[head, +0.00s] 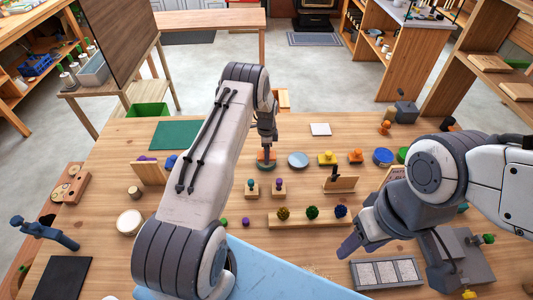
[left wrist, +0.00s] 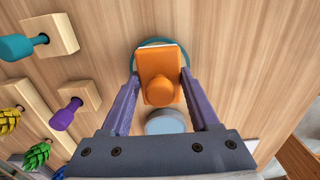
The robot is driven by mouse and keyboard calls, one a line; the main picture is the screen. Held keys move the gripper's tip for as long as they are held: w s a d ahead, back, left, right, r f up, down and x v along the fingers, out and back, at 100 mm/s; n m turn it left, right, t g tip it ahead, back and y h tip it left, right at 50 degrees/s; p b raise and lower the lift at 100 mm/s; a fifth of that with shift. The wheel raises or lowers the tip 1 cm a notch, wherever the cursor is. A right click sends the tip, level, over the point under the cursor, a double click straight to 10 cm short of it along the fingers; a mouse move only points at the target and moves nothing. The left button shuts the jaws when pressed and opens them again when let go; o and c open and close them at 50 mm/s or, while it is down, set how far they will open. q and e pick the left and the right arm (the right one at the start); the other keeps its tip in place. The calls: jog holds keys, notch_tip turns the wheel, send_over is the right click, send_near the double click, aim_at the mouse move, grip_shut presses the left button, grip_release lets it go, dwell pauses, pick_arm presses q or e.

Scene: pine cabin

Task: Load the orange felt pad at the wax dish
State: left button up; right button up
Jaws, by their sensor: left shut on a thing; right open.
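The orange felt pad (left wrist: 160,77), a block with a round knob and a pale edge beneath, is between the purple fingers of my left gripper (left wrist: 158,88). In the head view my left gripper (head: 266,152) points down with the orange pad (head: 263,157) under it. A round teal dish (left wrist: 137,58) lies directly below the pad; whether they touch is unclear. A pale blue-grey round dish (head: 298,160) is just to its right; it also shows in the left wrist view (left wrist: 165,122). Which is the wax dish is unclear. My right gripper (head: 352,244) is open at the front right, partly hidden.
Nearer are two small knobbed blocks (head: 252,190) and a wooden rail (head: 305,221) with coloured tufts. A green mat (head: 175,135) lies back left.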

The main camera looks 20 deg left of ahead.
pick_arm(q)
jog(key=shift+f+b, duration=0.5)
dwell(0.6)
jog(key=shift+s+f+b, duration=0.1)
jog(key=shift+b, duration=0.2)
dwell(1.5)
jog(key=shift+r+p, duration=1.8)
jog(key=shift+r, duration=1.8)
